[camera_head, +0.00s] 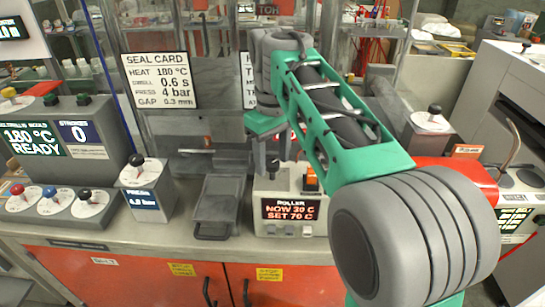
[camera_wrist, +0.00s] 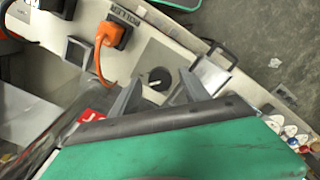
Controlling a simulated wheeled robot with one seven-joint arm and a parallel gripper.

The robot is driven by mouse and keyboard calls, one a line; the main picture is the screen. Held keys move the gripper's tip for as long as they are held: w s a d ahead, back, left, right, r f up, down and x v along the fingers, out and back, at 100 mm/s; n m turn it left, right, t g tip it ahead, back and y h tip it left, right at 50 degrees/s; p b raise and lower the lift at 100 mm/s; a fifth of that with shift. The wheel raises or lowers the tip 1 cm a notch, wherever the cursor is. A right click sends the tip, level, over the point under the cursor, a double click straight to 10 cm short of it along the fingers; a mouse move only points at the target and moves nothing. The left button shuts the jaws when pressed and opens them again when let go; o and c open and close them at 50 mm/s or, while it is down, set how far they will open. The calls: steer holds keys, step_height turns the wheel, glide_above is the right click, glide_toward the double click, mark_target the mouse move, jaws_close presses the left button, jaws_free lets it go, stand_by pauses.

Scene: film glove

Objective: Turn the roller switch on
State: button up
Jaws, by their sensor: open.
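The roller unit (camera_head: 293,211) is a pale box with a lit display reading now 30 C, set 70 C. An orange piece in a black mount (camera_wrist: 115,35) sits beside the ROLLER label in the wrist view; it also shows on top of the unit in the head view (camera_head: 312,183). I cannot tell its switch position. A dark round dial with a small pale-marked knob (camera_wrist: 155,82) is on the same face. My gripper (camera_wrist: 161,77) is open and empty, its fingers either side of the dial in the picture. Contact with it cannot be told.
A grey press with a flat tray (camera_head: 216,205) stands left of the unit, and a knob box (camera_head: 146,190) further left. A red machine part (camera_head: 460,178) lies to the right, behind my arm. A curved orange strip (camera_wrist: 101,70) runs from the orange piece.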

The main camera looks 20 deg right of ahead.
mark_target(273, 162)
step_height(273, 162, up, 8)
steer(key=shift+f+p, duration=0.1)
steer(key=shift+p, duration=0.4)
